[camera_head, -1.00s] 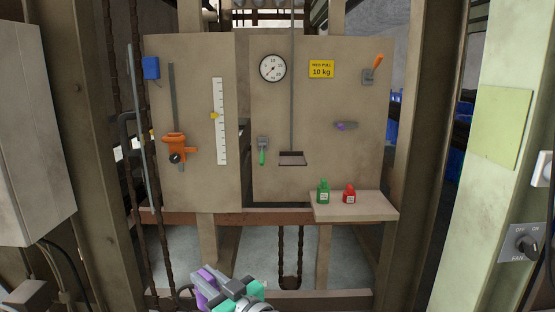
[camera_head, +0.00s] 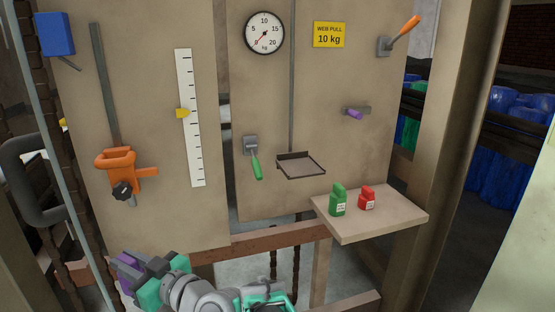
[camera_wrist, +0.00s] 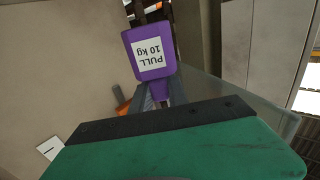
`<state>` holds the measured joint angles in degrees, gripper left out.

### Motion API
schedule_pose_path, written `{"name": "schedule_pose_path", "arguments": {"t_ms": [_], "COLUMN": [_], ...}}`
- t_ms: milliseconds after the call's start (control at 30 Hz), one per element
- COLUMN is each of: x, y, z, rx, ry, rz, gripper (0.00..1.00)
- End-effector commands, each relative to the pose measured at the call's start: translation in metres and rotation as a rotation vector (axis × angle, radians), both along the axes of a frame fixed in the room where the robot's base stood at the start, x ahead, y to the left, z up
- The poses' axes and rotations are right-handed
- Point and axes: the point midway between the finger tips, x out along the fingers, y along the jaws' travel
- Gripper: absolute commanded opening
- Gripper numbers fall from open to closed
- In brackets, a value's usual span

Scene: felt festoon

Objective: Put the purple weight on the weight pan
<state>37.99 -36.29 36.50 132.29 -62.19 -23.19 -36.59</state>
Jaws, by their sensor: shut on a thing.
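The purple weight (camera_wrist: 148,62) fills the upper middle of the wrist view, with a white label reading "PULL 10 kg" upside down. My gripper (camera_wrist: 158,94) is shut on it. In the head view my gripper (camera_head: 140,268) is low at the left, and a purple part of the weight (camera_head: 126,262) shows beside its dark fingers. The weight pan (camera_head: 301,165) is a small, shallow dark tray hanging from a grey rod, right of the middle. It looks empty. My gripper is well to the left of it and lower in the picture.
A shelf (camera_head: 378,219) right of the pan holds a green weight (camera_head: 338,200) and a red weight (camera_head: 367,198). A green-handled lever (camera_head: 255,160) is just left of the pan. An orange clamp (camera_head: 120,170) projects at left. A wooden rail (camera_head: 275,238) runs below.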

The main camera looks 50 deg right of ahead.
Motion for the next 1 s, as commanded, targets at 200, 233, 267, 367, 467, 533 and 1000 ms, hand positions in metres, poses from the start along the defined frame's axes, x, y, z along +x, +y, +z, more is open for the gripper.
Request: {"name": "schedule_pose_path", "arguments": {"t_ms": [200, 233, 267, 367, 467, 533, 1000], "x": [0.003, 0.002, 0.000, -0.011, -0.032, -0.052, -0.210], "y": [-0.078, -0.094, -0.110, -0.165, -0.224, -0.264, -0.423], "z": [0.057, 0.067, 0.077, 0.111, 0.147, 0.173, 0.287], "rx": [0.005, 0.005, 0.006, 0.009, 0.008, 0.007, -0.005], "ry": [-0.016, -0.019, -0.021, -0.025, -0.027, -0.028, -0.003], "rz": [-0.129, -0.155, -0.182, -0.272, -0.372, -0.442, -0.807], "gripper": [0.00, 0.00, 0.00, 0.00, 0.00, 0.00, 0.00]}}
